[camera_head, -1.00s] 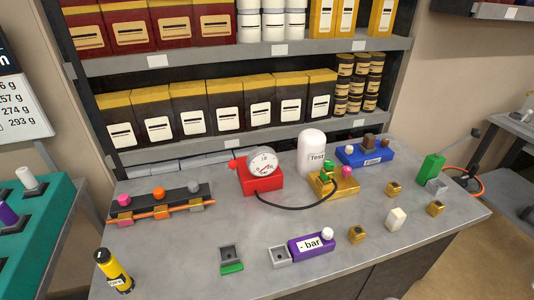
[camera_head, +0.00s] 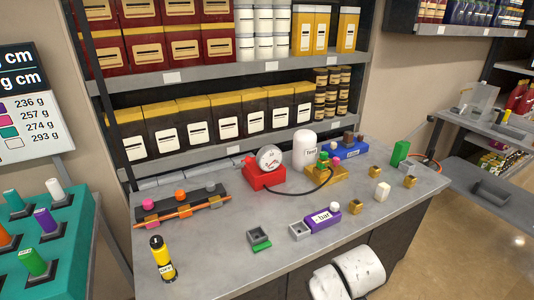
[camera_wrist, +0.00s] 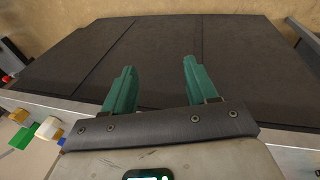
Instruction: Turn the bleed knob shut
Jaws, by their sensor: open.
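No label marks the bleed knob clearly. A gold block (camera_head: 327,174) beside the white test chamber (camera_head: 305,147) carries a green knob and a pink knob (camera_head: 337,161). A red block (camera_head: 265,179) holds a round dial gauge (camera_head: 269,158), and a black hose runs from it to the gold block. A purple block (camera_head: 323,219) marked "- bar" has a white ball knob (camera_head: 335,207). My gripper (camera_wrist: 158,72) is open and empty in the wrist view, its green fingers apart before a dark panel. The head view shows only my white arm, below the table's front edge.
A blue block (camera_head: 350,150), a rack with pink, orange and grey knobs (camera_head: 181,204), a yellow-black cylinder (camera_head: 161,258) and small gold cubes (camera_head: 355,207) stand on the grey table (camera_head: 220,222). Shelves of boxes rise behind. A teal block (camera_head: 70,265) is at left.

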